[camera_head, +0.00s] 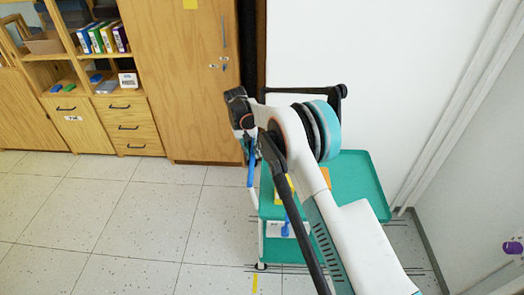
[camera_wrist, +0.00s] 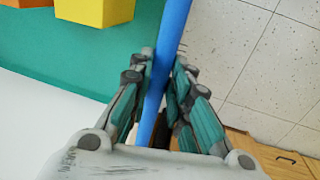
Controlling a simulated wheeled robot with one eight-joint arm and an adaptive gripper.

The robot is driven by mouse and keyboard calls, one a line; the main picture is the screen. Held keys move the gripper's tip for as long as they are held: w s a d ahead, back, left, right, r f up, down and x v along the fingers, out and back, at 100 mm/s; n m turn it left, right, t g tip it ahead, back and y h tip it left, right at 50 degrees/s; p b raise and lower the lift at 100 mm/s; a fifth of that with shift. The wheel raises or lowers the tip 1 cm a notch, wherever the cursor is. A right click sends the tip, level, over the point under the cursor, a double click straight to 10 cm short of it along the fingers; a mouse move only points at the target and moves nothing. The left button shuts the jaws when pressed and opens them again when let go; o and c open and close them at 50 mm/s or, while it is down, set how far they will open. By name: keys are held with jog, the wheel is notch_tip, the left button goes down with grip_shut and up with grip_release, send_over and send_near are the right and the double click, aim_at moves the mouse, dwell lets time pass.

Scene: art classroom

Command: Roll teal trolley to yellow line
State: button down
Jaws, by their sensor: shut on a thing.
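The teal trolley (camera_head: 358,178) stands against the white wall in the head view, partly hidden behind my arm. Its teal top also fills the upper left of the wrist view (camera_wrist: 65,50). A blue handle bar (camera_head: 252,172) is at its left side. My gripper (camera_wrist: 163,62) is shut on this blue handle (camera_wrist: 173,25), with a finger on each side. In the head view, my arm reaches over the trolley to the handle. A short piece of the yellow line (camera_head: 255,283) shows on the floor at the bottom, just in front of the trolley's near left corner.
A yellow block (camera_wrist: 97,12) and an orange thing (camera_wrist: 22,3) sit on the trolley top. A wooden cabinet (camera_head: 185,80) and shelves with drawers (camera_head: 128,125) stand behind to the left. Tiled floor (camera_head: 120,215) left of the trolley is clear. A wall (camera_head: 470,170) bounds the right.

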jog(key=shift+a, duration=1)
jog(key=c, duration=1.5)
grip_release()
jog(key=r, duration=0.4)
jog(key=a+r, duration=0.1)
jog(key=r, duration=0.2)
jog(key=a+r, duration=0.1)
jog(key=r, duration=0.3)
jog(key=shift+a+r, duration=0.15)
jog(key=shift+r, duration=0.2)
jog(key=shift+r, duration=0.1)
